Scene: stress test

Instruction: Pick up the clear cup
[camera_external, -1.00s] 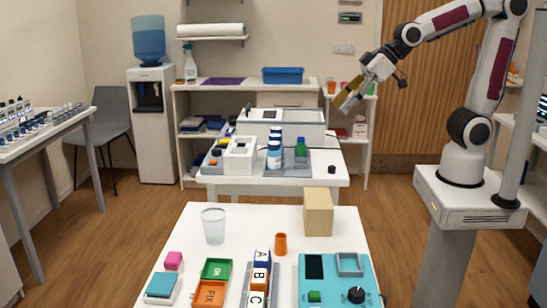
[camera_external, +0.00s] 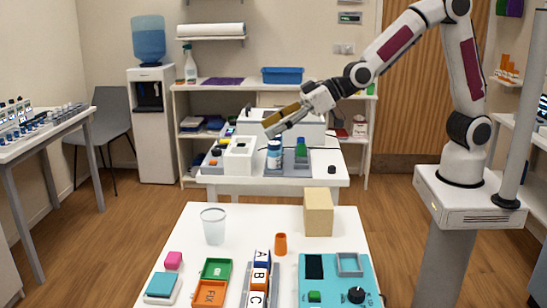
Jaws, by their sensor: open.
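The clear cup (camera_external: 213,227) stands upright at the back left of the near white table (camera_external: 284,217). It looks empty. My gripper (camera_external: 272,124) is in the air above the far small table, up and to the right of the cup in the picture, well apart from it. Its gold-coloured fingers point left and slightly down. It is open and holds nothing that I can see.
A tan block (camera_external: 318,212) and an orange cup (camera_external: 281,243) stand right of the clear cup. White tabletop is bare around the cup.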

